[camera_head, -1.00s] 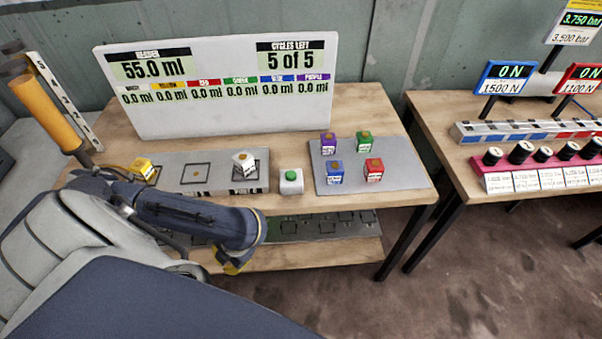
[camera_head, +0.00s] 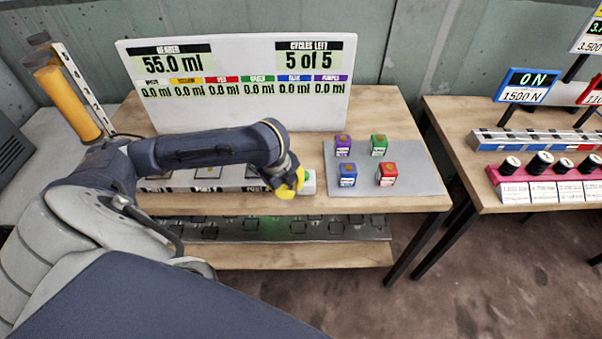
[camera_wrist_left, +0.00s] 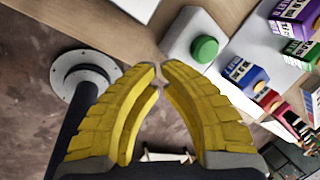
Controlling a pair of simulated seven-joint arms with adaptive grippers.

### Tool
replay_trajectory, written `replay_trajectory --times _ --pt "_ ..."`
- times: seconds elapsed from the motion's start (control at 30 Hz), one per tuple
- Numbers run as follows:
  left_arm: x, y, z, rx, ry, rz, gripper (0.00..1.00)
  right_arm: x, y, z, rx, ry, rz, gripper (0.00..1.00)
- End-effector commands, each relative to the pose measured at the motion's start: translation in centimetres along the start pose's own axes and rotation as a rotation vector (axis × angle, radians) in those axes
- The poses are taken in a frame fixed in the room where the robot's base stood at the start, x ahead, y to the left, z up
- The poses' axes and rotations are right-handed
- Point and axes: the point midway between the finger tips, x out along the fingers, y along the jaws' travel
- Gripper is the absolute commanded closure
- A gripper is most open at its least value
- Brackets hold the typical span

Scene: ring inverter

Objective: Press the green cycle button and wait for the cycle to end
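The green button (camera_wrist_left: 204,49) sits on its white box (camera_wrist_left: 180,36) at the front of the table, just beyond and right of my fingertips in the left wrist view. In the head view the white box (camera_head: 311,187) is partly hidden behind my left gripper (camera_head: 291,182). My left gripper's yellow fingers (camera_wrist_left: 159,66) are brought together with their tips almost meeting, and nothing is between them. They look apart from the button. The display board (camera_head: 240,88) reads 55.0 ml and cycles left 5 of 5, with every colour at 0.0 ml. My right gripper is not in view.
My left arm hides much of the port strip (camera_head: 230,182). A second table (camera_head: 465,190) stands at right.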

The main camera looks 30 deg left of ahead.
Motion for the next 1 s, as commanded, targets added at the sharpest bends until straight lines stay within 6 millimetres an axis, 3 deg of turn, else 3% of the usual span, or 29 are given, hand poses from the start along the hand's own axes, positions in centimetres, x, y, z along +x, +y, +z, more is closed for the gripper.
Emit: replay_trajectory --times 0.03,0.2,0.4,0.6,1.0 --pt "-0.9 -1.8 0.1 -0.086 0.016 -0.044 1.0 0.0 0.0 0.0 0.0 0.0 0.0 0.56" --pt "-3.9 -6.9 0.4 -0.36 0.088 -0.163 1.0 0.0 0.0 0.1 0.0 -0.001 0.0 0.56" --pt "-6.6 -10.6 0.7 -0.568 0.165 -0.247 1.0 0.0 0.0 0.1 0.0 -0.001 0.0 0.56" --pt "-8.0 -12.2 0.8 -0.658 0.206 -0.282 1.0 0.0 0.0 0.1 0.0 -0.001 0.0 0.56" --pt "-8.2 -12.4 0.8 -0.674 0.213 -0.287 1.0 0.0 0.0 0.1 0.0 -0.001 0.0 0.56"
